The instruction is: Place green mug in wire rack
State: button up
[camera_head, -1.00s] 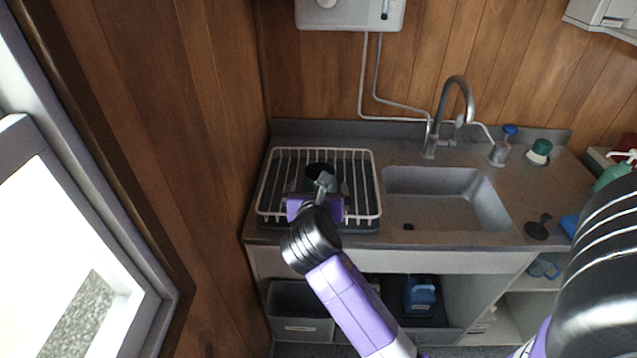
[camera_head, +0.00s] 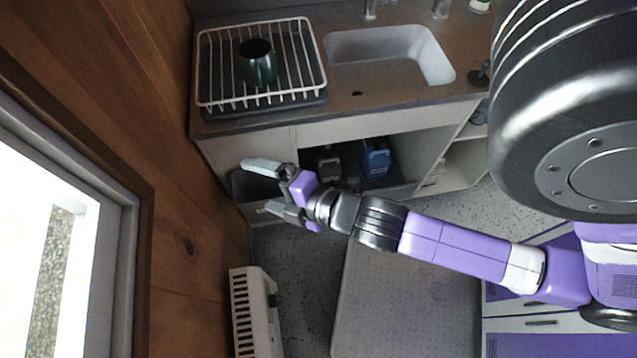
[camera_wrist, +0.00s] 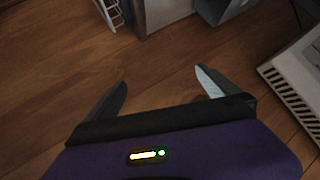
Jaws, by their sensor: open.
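The dark green mug (camera_head: 257,64) stands in the white wire rack (camera_head: 318,62), near the rack's middle, on the counter left of the sink. My gripper (camera_head: 262,188) is open and empty. It is apart from the mug, lower in the head view and in front of the cabinet below the counter. In the wrist view, the open fingers (camera_wrist: 160,90) have nothing between them and point toward the wood wall. A corner of the rack (camera_wrist: 112,14) shows at the top of the wrist view; the mug is not seen there.
The sink (camera_head: 385,58) is right of the rack. Under the counter are a grey bin (camera_head: 252,186) and a blue container (camera_head: 376,160). A white heater (camera_head: 256,310) stands by the wood wall, below my gripper in the head view. Open floor (camera_head: 310,270) lies beside it.

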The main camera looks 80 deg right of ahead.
jog(key=s+a+r+m+t+y, duration=0.1)
jog(key=s+a+r+m+y, duration=0.1)
jog(key=s+a+r+m, duration=0.2)
jog(key=s+a+r+m+t+y, duration=0.1)
jog(key=s+a+r+m, duration=0.2)
jog(key=s+m, duration=0.5)
jog(key=shift+a+r+m+y, duration=0.3)
jog(key=shift+a+r+y, duration=0.1)
jog(key=shift+a, duration=0.15)
jog(key=shift+f, duration=0.1)
jog(key=shift+f, duration=0.2)
